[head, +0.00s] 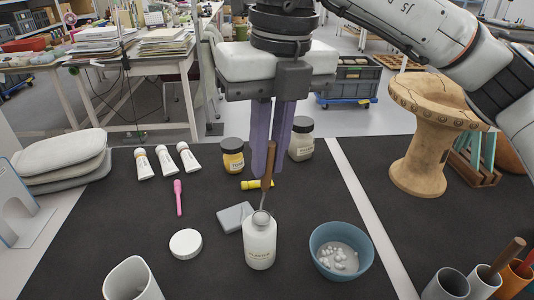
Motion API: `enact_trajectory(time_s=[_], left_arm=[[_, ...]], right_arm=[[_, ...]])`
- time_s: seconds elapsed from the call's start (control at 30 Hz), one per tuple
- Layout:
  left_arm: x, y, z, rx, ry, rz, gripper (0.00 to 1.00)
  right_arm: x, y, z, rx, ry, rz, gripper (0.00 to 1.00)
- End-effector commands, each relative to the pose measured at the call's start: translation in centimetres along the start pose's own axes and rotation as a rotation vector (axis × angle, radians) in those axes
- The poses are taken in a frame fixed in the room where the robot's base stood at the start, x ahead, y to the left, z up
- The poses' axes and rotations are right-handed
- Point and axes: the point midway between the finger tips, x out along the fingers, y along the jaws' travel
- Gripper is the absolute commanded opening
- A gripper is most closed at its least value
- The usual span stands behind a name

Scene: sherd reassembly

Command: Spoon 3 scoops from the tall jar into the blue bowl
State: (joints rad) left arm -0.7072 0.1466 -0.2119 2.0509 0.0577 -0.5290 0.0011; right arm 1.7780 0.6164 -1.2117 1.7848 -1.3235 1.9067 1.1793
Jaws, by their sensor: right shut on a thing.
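The tall jar (260,245), white with a label reading something like "plaster", stands open on the dark mat. My right gripper (270,172) is above it, its purple fingers pointing down and shut on the wooden handle of the spoon (268,168). The spoon's metal shank runs down to the jar's mouth; its lower end is hidden there, and I cannot tell how deep it is. The blue bowl (318,238) is to the right of the jar, with white lumps and powder in its bottom. My left gripper is not in view.
A white lid (186,244), a grey block (233,216) and a pink tool (178,197) lie left of the jar. Behind are a yellow-labelled jar (232,155), another lidded jar (301,140) and white tubes (165,162). A clay vessel (418,165) stands at right.

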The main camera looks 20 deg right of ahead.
Motion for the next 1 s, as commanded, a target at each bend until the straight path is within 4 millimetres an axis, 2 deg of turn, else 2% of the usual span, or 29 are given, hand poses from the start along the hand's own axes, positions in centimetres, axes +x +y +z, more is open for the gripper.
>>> enact_trajectory(time_s=[0.03,0.7,1.0], left_arm=[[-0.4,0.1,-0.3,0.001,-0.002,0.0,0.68],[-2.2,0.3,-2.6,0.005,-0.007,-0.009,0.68],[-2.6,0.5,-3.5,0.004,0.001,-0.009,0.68]], right_arm=[[-0.8,0.0,0.0,0.0,-0.001,0.001,0.0],[-6.1,0.1,0.0,0.0,0.0,0.0,0.0],[-7.2,0.1,0.0,0.0,0.0,0.0,0.0]])
